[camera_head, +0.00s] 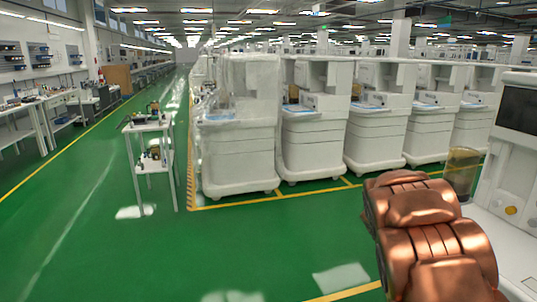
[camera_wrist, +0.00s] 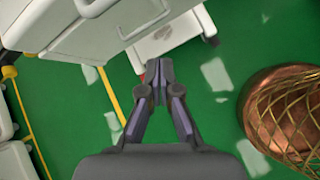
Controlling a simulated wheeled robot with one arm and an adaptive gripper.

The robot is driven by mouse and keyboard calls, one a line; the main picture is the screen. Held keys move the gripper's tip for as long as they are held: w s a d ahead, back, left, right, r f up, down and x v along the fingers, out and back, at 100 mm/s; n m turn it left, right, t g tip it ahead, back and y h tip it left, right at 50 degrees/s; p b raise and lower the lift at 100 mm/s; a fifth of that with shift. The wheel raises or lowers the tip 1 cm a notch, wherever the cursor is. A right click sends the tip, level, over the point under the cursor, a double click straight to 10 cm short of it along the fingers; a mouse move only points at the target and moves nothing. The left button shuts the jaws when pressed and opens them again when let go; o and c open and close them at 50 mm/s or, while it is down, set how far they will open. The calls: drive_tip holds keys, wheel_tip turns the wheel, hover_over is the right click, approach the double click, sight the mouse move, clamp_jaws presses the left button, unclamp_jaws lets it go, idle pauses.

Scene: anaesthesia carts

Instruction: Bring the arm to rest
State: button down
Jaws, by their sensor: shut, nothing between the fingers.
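My gripper (camera_wrist: 159,70) shows in the wrist view, with its two dark fingers brought together at the tips and nothing between them. It is over the green floor, and its tips appear just below the foot of a white cart (camera_wrist: 85,30) in the picture. No contact with the cart can be made out. In the head view, my copper-coloured arm fills the lower right, folded in bulky segments; the gripper itself cannot be made out there.
A white cart with a dark screen (camera_head: 517,110) stands close at the right, beside my arm. White carts (camera_head: 236,150) line the middle behind a yellow floor line. A small white trolley (camera_head: 150,128) holds equipment. The green floor (camera_head: 90,235) at left is open.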

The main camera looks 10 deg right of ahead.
drive_tip(key=s+a+r+m+y+p, duration=0.2)
drive_tip(key=s+a+r+m, duration=0.2)
drive_tip(key=s+a, duration=0.5)
drive_tip(key=s+a+r+m+g+y+p, duration=0.1)
drive_tip(key=s+a+r+m+y+p, duration=0.1)
drive_tip(key=s+a, duration=0.8)
drive_tip(key=s+a+r+m+y+p, duration=0.2)
drive_tip(key=s+a+r+m+y, duration=0.2)
drive_tip(key=a, duration=1.1)
drive_tip(key=s+r+m, duration=0.1)
drive_tip(key=s+m, duration=0.2)
drive_tip(key=s, duration=0.3)
drive_tip(key=shift+s+a+r+m+g, duration=0.15)
drive_tip(key=shift+r+m+g, duration=0.15)
drive_tip(key=shift+r+g, duration=0.1)
drive_tip(key=shift+d, duration=0.2)
